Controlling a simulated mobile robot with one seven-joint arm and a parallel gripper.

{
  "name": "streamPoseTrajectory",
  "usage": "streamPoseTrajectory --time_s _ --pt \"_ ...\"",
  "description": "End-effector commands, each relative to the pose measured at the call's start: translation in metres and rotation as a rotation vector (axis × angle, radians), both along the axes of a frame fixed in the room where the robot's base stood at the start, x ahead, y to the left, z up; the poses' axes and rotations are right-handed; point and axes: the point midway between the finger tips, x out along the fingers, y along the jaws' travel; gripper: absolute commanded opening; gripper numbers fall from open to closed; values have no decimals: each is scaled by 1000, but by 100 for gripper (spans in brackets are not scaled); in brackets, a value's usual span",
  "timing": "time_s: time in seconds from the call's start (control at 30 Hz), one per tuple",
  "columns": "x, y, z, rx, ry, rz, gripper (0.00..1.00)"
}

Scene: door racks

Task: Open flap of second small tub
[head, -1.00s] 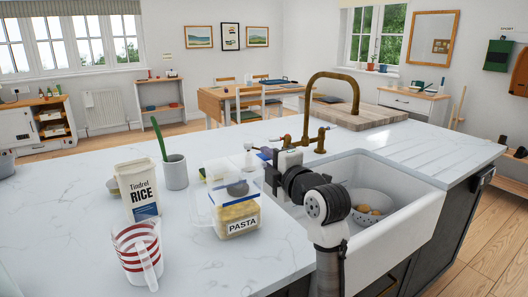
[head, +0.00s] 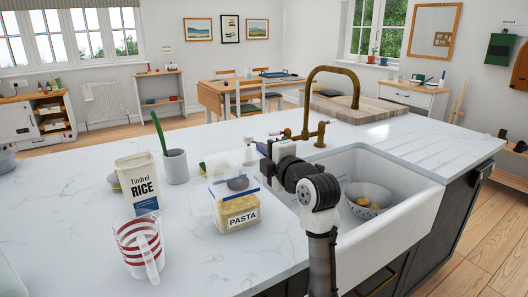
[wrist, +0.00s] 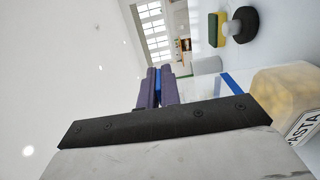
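A clear tub labelled PASTA (head: 240,215), with blue along its upper edges, stands on the white counter left of the sink. It also shows at the right of the wrist view (wrist: 285,95). I cannot tell whether its flap is up or down. No other such tub is clearly visible. My gripper (head: 264,148) is above the counter, just beyond and right of the tub in the head view. In the wrist view its purple fingers (wrist: 157,88) are close together with a narrow blue strip between them. I cannot tell whether that strip is held.
A rice carton (head: 139,186), a red-striped measuring jug (head: 137,243) and a grey cup (head: 175,165) stand left of the tub. A sponge (wrist: 217,30) and a dark round knobbed object (wrist: 241,22) lie near it. The sink (head: 400,225) holds a colander (head: 368,199).

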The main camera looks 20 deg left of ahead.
Motion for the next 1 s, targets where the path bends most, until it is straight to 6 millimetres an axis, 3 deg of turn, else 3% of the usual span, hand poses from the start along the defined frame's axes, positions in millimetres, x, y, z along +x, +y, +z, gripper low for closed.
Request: streamPoseTrajectory --time_s 0.47,1.0 --pt "0 -1 6 -70 -85 -1 0" --pt "-9 7 44 -379 -451 -1 0"
